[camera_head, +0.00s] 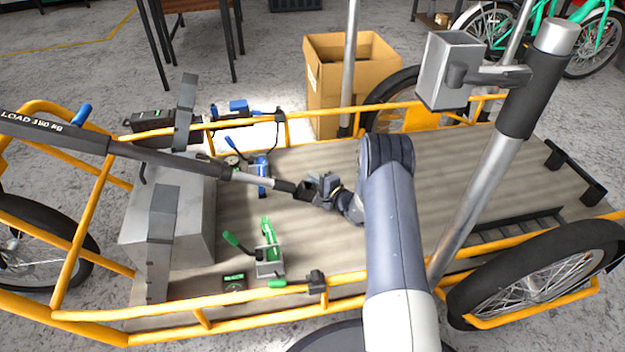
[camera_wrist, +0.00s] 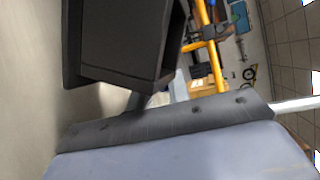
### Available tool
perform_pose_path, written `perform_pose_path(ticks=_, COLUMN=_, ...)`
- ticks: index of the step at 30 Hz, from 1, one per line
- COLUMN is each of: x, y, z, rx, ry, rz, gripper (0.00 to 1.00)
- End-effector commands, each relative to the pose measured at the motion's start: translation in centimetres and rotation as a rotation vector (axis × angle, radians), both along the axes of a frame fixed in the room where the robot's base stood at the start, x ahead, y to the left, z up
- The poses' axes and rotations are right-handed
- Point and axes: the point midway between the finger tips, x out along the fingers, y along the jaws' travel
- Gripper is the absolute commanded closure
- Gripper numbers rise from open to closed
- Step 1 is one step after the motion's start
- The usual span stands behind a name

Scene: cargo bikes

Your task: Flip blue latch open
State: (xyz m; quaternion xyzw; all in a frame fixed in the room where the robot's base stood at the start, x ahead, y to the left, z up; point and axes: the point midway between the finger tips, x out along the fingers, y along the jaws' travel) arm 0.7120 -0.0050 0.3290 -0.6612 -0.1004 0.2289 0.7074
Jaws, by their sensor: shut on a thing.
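A blue latch (camera_head: 262,172) with a blue handle stands on the cargo bed, left of my gripper. Another blue clamp-like part (camera_head: 240,106) sits at the far yellow rail; I cannot tell if it belongs with the latch. My gripper (camera_head: 308,189) is shut on the dark end of a long bar (camera_head: 252,179) that reads "LOAD" and comes in from the left. The bar passes close to the blue latch in the picture and is apart from the green latch (camera_head: 267,252). In the wrist view a large dark block (camera_wrist: 125,40) fills the upper left; the fingertips are not clear.
The cargo bed (camera_head: 320,240) has yellow rails (camera_head: 210,318) on both sides. A grey metal box (camera_head: 190,235) with upright plates stands at the left. A silver post (camera_head: 475,210) rises at right. A cardboard box (camera_head: 335,90) stands behind.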

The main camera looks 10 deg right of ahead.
Motion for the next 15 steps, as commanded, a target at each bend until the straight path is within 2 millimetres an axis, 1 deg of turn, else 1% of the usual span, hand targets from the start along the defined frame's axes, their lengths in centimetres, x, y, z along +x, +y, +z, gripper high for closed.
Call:
perform_pose_path(ticks=4, x=-0.08, y=-0.09, z=0.03, rx=0.000, ry=0.018, rz=-0.034, gripper=1.00)
perform_pose_path(ticks=12, x=-0.11, y=-0.13, z=-0.02, rx=0.001, ry=0.021, rz=-0.037, gripper=1.00)
perform_pose_path(ticks=13, x=-0.11, y=-0.13, z=-0.03, rx=0.001, ry=0.021, rz=-0.037, gripper=0.81)
perform_pose_path(ticks=15, x=-0.11, y=-0.13, z=-0.03, rx=0.000, ry=0.020, rz=-0.037, gripper=0.76)
